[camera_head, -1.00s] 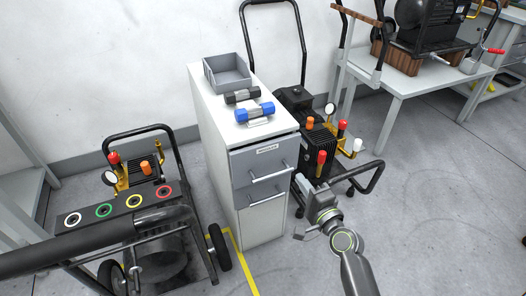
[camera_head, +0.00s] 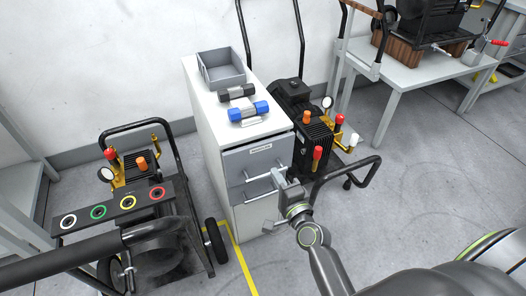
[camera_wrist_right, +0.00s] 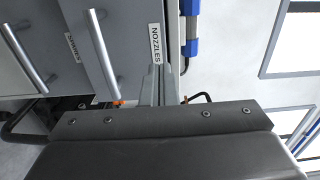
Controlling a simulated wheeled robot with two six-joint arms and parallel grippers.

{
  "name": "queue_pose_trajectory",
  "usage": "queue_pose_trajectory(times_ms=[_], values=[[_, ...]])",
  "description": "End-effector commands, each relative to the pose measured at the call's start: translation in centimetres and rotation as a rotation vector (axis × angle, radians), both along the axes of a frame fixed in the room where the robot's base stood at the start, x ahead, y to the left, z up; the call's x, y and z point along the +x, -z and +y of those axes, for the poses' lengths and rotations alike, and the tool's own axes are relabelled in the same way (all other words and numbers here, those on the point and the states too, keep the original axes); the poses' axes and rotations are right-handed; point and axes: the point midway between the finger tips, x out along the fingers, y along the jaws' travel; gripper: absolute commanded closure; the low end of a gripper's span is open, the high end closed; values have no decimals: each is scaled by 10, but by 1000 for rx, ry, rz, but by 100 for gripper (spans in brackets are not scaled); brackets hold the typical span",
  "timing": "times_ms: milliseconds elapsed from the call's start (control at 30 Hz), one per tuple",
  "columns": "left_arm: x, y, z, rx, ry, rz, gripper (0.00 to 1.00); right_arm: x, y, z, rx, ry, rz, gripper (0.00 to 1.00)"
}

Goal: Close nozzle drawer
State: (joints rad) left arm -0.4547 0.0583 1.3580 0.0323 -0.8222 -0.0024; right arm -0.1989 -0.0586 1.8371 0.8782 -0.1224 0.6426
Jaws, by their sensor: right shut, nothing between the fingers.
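The nozzle drawer (camera_head: 238,164) is the upper drawer of a white and grey cabinet (camera_head: 212,150). It has a bar handle and a white label, which reads NOZZLES in the right wrist view (camera_wrist_right: 155,43). Its front looks slightly forward of the lower drawer (camera_head: 256,212); how far is hard to tell. My right gripper (camera_head: 279,176) is shut and empty, at the right side of the drawer front near the handle. In the wrist view its fingers (camera_wrist_right: 158,84) point at the front just by the label; contact cannot be told. My left gripper is not in view.
A grey bin (camera_head: 222,70), a black cylinder (camera_head: 238,93) and a blue-ended one (camera_head: 249,111) are on the cabinet top. Pressure washers stand left (camera_head: 140,205) and right (camera_head: 300,110) of the cabinet, close to it.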

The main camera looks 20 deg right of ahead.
Motion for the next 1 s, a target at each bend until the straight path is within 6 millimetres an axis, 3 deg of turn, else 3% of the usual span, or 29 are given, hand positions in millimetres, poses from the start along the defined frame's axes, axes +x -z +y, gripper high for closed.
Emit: queue_pose_trajectory(times_ms=[500,700,1000], values=[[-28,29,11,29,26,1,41,77,-1,3,-1,-1,-1,100],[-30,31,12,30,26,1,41,91,0,3,0,0,0,100],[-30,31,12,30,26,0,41,93,0,3,1,0,0,100]])
